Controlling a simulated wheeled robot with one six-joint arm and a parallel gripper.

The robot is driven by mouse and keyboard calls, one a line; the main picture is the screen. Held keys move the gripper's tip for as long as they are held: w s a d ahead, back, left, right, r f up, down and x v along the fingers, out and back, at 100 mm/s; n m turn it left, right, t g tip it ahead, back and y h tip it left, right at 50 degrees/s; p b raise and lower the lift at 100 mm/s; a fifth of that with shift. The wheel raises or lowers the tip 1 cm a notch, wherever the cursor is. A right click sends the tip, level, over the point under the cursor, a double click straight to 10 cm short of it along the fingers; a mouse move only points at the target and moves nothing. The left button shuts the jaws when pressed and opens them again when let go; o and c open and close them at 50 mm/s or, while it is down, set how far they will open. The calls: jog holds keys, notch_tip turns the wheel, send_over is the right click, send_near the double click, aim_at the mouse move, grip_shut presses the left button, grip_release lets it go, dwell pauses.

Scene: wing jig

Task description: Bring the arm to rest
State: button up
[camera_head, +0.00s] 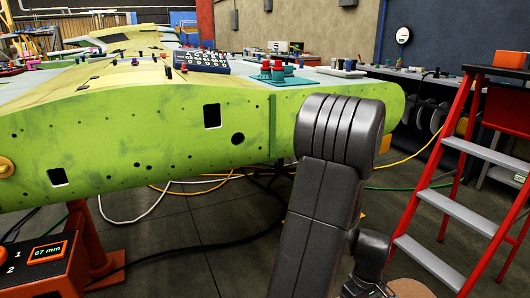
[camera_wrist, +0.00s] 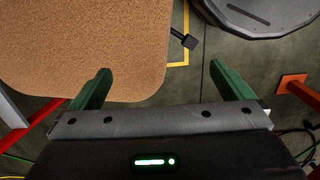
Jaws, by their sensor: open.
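My gripper (camera_wrist: 168,87) shows in the wrist view with its two green fingers spread wide apart and nothing between them. Below the fingers in that view are a tan cork-like surface (camera_wrist: 85,40) at the left and the grey floor (camera_wrist: 203,62). My dark grey arm stands in front of the wing in the head view, bent at a rounded joint near the top. The gripper itself cannot be made out in the head view.
A green wing (camera_head: 120,140) spans the left and middle on an orange-red stand (camera_head: 88,240). A red stepladder (camera_head: 461,145) stands close at the right. Cables and hoses (camera_head: 190,186) lie on the floor. A box reading 67 mm (camera_head: 45,262) is at lower left.

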jog(key=f+b, duration=0.6)
jog(key=f, duration=0.1)
jog(key=f+b, duration=0.3)
jog(key=shift+s+f, duration=0.25)
jog(key=shift+s, duration=0.1)
notch_tip(320, 180, up, 4)
jog(key=p, duration=0.3)
jog(key=shift+w+f, duration=0.1)
jog(key=shift+f, duration=0.15)
jog(key=shift+f, duration=0.1)
